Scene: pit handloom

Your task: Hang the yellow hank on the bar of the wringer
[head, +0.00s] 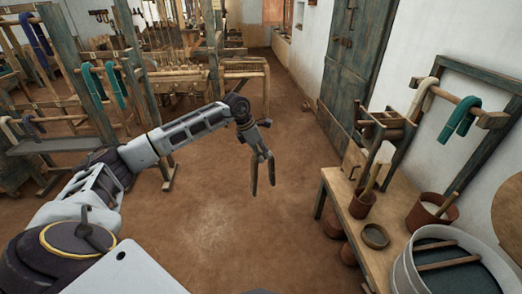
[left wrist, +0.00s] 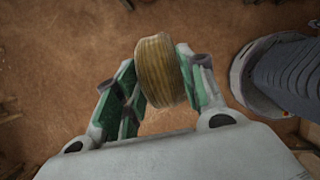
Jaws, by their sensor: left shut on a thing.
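My left gripper (head: 262,178) hangs over the open floor in the middle of the head view, fingers pointing down. In the left wrist view, the gripper (left wrist: 155,90) is shut on the yellow hank (left wrist: 158,70), a ridged yellow-brown roll between the green-lined fingers. In the head view the hank is hard to tell from the fingers. A wooden bar (head: 450,97) on a blue-grey frame at the right wall, apparently the wringer's, carries a cream hank (head: 422,98) and a teal hank (head: 463,115). The gripper is well left of this bar. My right gripper is out of view.
A loom frame (head: 80,75) with blue and teal hanks stands at left. The floor (head: 225,225) between is clear.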

